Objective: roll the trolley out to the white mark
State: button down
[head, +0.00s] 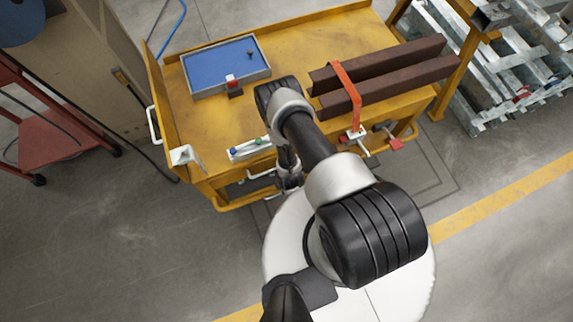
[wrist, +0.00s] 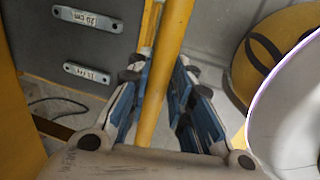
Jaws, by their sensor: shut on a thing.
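The trolley (head: 215,135) is yellow and stands in front of me in the head view, with its load on the top deck. My gripper (wrist: 165,62) is shut on a yellow bar (wrist: 176,22) of the trolley in the wrist view. The bar runs lengthwise between the two blue-padded fingers. In the head view my own arm hides most of the gripper and the grip. I cannot make out a white mark on the floor in either view.
A blue-lined tray (head: 215,68) and dark brown beams (head: 395,62) under a red strap (head: 345,82) ride on the deck. A red cart (head: 60,130) stands left, galvanised steel frames (head: 470,85) right. Grey floor (head: 130,240) is open at lower left; a yellow line (head: 510,190) crosses the right.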

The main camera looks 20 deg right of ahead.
jog(key=c, duration=1.7)
grip_release()
jog(key=shift+w, duration=0.55)
jog(key=shift+o, duration=1.3)
jog(key=shift+s, duration=0.25)
jog(key=shift+r, duration=0.1)
notch_tip(320, 180, up, 12)
jog(key=s, duration=0.2)
jog(key=shift+s, duration=0.15)
jog(key=shift+s+f, duration=0.15)
jog(key=shift+f, duration=0.05)
